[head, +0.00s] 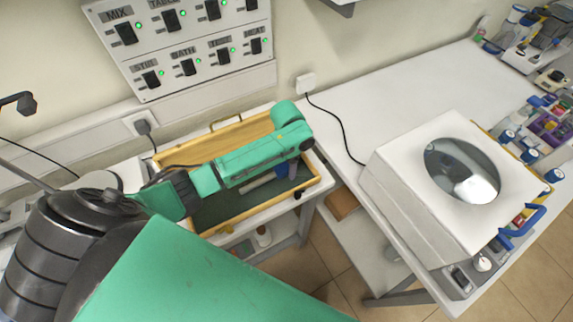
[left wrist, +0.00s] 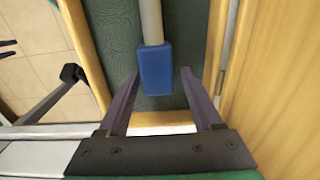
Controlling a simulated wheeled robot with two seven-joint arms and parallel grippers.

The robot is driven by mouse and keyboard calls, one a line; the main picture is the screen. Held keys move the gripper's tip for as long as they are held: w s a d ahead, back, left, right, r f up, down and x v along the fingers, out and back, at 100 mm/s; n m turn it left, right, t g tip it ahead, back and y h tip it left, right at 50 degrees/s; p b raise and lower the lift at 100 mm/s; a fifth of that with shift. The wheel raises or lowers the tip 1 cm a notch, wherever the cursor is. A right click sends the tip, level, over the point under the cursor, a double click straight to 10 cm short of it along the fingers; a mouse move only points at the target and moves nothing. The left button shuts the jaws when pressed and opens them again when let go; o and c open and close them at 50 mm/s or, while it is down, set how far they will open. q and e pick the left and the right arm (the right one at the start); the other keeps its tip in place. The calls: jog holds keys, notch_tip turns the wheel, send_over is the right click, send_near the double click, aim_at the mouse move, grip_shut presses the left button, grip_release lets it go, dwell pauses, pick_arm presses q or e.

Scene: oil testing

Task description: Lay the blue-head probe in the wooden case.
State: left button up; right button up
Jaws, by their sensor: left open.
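The wooden case (head: 236,216) lies open on the white bench, with a dark green lining. The probe lies inside on the lining; its blue head (head: 283,170) and part of its grey shaft (head: 258,182) show below my left arm. In the left wrist view the blue head (left wrist: 154,70) is near the wooden end rim (left wrist: 160,118), with the shaft running away from it. My left gripper (left wrist: 160,74) is open, its two dark fingers spread on either side of the blue head with visible gaps. In the head view its fingers are mostly hidden. My right gripper is not in view.
A white machine with a round window (head: 400,200) stands to the right, with bottles behind it. A switch panel (head: 185,45) is on the wall. The bench (head: 365,88) between is mostly clear. The case lid (head: 205,140) stands raised behind my arm.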

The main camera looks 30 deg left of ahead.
pick_arm(q)
jog(key=shift+s+d+f, duration=0.15)
jog(key=shift+s+f, duration=0.1)
jog(key=shift+s, duration=0.05)
notch_tip(320, 180, up, 15)
jog(key=shift+w, duration=0.2)
dwell(0.6)
